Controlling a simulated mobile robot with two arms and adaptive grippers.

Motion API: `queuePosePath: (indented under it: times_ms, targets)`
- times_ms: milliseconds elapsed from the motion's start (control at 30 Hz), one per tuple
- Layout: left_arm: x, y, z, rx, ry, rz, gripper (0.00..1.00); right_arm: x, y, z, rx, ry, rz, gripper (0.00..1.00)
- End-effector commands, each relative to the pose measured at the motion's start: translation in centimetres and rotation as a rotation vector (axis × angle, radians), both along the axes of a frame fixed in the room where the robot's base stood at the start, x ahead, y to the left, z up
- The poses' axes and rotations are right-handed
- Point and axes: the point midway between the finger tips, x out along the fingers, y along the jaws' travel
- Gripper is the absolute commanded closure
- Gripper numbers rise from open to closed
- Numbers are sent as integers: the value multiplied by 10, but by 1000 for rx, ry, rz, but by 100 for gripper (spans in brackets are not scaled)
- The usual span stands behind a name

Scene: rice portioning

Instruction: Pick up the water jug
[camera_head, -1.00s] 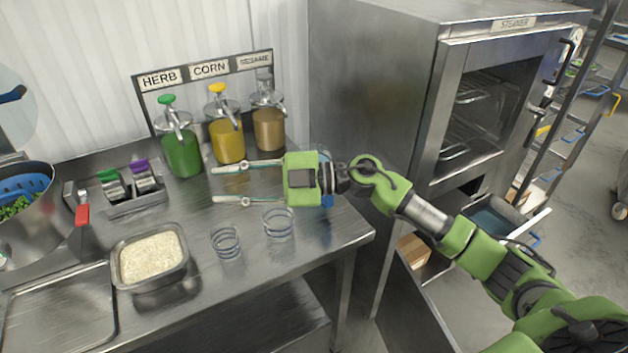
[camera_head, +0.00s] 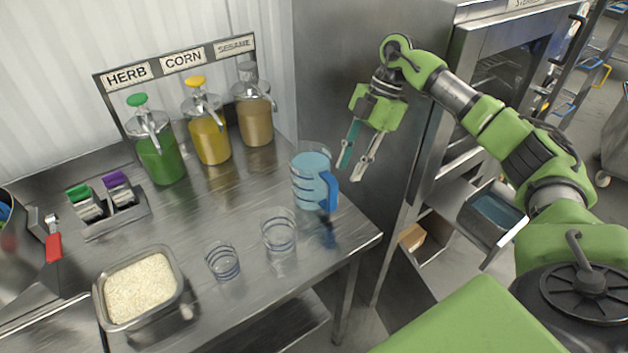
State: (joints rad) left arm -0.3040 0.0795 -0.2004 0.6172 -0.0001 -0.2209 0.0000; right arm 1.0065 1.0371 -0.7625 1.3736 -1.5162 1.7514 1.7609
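The water jug (camera_head: 309,178) is clear with blue water and a blue handle on its right side. It stands upright near the right end of the steel counter. My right gripper (camera_head: 350,172) is above and to the right of the jug, fingers pointing down. Its two fingers are apart with nothing between them, and it appears clear of the jug. My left gripper is not in view.
Two clear cups (camera_head: 279,231) with blue rings stand left of the jug, near a pan of rice (camera_head: 140,289). Herb, corn and sesame dispensers (camera_head: 210,137) stand behind. The steamer cabinet (camera_head: 345,75) is close on the right.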

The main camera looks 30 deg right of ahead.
Motion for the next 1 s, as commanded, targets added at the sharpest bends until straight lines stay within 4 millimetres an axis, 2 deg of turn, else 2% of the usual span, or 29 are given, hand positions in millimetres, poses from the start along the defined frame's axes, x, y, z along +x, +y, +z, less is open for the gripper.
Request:
queuePosePath:
  times_ms: [67, 167, 267, 500, 700, 1000]
  targets:
    - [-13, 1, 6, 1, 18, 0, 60, -2, 7, -13, 2, 3, 2, 74]
    - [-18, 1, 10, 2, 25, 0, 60, -1, 13, -28, 2, 3, 4, 74]
    - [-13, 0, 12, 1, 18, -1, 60, -1, 17, -37, 2, 0, 4, 74]
    - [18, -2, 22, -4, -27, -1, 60, -2, 26, -58, 3, 2, 4, 74]
    - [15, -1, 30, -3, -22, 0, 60, -3, 37, -85, 3, 1, 4, 74]
    - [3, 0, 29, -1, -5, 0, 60, -2, 40, -93, 2, -3, 3, 74]
